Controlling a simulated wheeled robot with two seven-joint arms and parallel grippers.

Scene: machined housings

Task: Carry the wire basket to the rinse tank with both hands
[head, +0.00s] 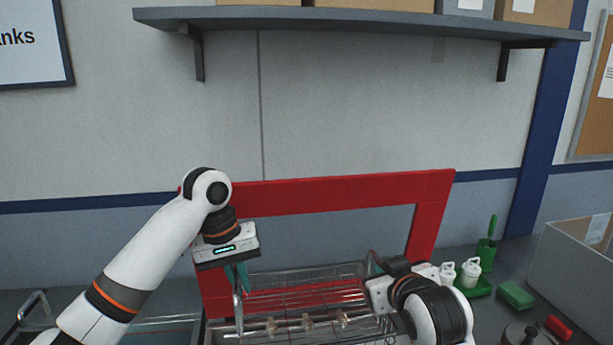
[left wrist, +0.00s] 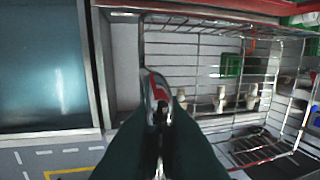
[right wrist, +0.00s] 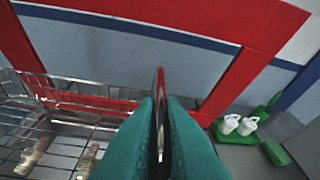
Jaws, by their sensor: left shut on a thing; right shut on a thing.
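The wire basket (head: 300,275) is at the bottom centre of the head view, with several pale metal parts (head: 305,322) inside. My left gripper (head: 240,288) points down at its left side, and its green fingers are shut on the basket rim, also seen in the left wrist view (left wrist: 160,110). My right gripper (head: 374,268) is at the basket's right side; in the right wrist view its green fingers (right wrist: 161,105) are shut on the rim. A tank with bluish water, apparently the rinse tank (left wrist: 45,130), lies left of the basket; part of it shows in the head view (head: 165,322).
A red frame (head: 330,190) stands behind the basket. A shelf (head: 350,22) hangs above.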

